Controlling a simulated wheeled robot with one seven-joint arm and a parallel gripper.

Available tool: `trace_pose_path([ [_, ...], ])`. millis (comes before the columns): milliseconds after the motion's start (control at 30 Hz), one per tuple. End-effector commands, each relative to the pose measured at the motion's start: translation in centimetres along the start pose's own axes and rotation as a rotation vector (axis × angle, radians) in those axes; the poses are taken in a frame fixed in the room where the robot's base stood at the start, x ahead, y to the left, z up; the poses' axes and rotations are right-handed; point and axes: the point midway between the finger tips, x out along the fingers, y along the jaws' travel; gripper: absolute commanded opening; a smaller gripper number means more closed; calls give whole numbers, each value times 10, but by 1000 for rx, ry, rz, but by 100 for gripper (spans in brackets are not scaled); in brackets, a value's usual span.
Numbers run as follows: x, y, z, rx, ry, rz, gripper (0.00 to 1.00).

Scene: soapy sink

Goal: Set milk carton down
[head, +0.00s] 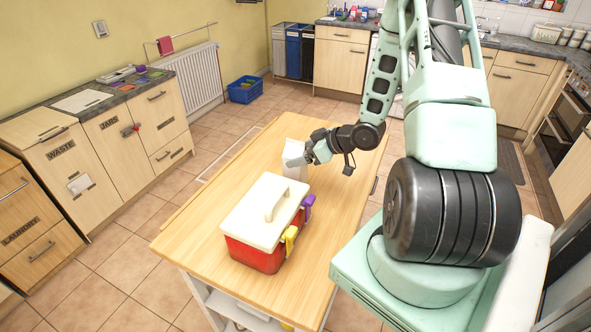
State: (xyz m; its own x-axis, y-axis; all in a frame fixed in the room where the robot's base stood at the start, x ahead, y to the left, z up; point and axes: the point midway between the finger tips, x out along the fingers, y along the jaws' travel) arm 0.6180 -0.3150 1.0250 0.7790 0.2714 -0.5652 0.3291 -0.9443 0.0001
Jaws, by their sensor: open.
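The white milk carton (293,165) is on the wooden table (342,196) behind the cooler box, and it looks upright. My gripper (308,153) is at the right side of the carton's upper part, with its jaws open. The fingers are small in the head view, and I cannot tell whether they touch the carton. The cooler box hides the carton's lower front, so its contact with the tabletop is not clear.
A red cooler box (256,254) with a white lid stands on the table just in front of the carton. Yellow and purple clips (290,236) hang on its right side. The tabletop's left part and right strip are clear.

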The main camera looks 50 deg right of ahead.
Motion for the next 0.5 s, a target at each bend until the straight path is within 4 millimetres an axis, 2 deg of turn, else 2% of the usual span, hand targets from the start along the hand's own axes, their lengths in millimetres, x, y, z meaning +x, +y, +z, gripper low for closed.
trace_pose_path([
  [200, 24, 0, -1, 1, 1, -1, 80],
  [467, 27, 0, 0, 1, 1, 0, 80],
  [500, 27, 0, 0, 1, 1, 0, 74],
])
